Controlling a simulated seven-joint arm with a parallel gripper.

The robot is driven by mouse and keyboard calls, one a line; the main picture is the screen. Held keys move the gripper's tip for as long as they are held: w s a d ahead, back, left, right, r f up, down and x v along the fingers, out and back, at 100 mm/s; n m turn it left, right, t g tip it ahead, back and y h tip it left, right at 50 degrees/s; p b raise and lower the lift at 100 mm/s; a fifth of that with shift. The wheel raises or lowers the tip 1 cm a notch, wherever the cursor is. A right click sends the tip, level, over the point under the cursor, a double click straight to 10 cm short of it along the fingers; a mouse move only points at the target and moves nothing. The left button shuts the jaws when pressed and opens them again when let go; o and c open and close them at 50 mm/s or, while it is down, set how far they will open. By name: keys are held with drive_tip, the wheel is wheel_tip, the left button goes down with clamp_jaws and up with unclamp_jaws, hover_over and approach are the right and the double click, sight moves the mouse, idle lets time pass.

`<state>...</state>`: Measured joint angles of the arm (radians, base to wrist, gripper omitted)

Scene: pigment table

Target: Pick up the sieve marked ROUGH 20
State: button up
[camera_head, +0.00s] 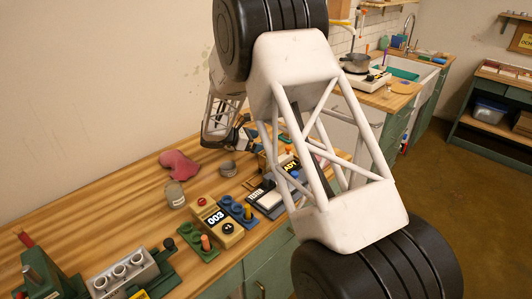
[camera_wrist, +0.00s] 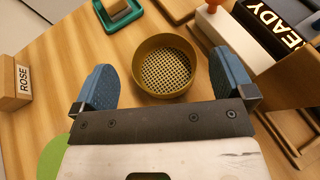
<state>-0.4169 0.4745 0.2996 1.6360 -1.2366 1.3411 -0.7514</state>
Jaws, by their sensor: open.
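A round brass-coloured sieve (camera_wrist: 165,72) with a mesh floor stands on the wooden table in the wrist view, ahead of my gripper and between the lines of its two fingers. No marking can be read on its wall. My gripper (camera_wrist: 163,88) is open, with one blue finger to the left of the sieve and one to the right; nothing is held.
In the wrist view a block marked ROSE (camera_wrist: 18,82) stands at left, a teal tray (camera_wrist: 118,14) at the top, and a READY sign (camera_wrist: 275,32) at right. In the head view a pink cloth-like patch (camera_head: 179,164) and a jar (camera_head: 175,194) lie to the left.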

wheel_tip(320, 180, down, 2)
drive_tip(key=shift+f, duration=0.15)
drive_tip(key=shift+x, duration=1)
drive_tip(key=shift+w+d+f, duration=0.1)
drive_tip(key=shift+d+f, duration=0.1)
drive_tip(key=shift+d, duration=0.25)
drive_tip(key=shift+c, duration=0.2)
drive_tip(key=c, duration=0.7)
drive_tip(key=shift+r, duration=0.15)
wheel_tip(320, 180, up, 10)
drive_tip(key=shift+f, duration=0.15)
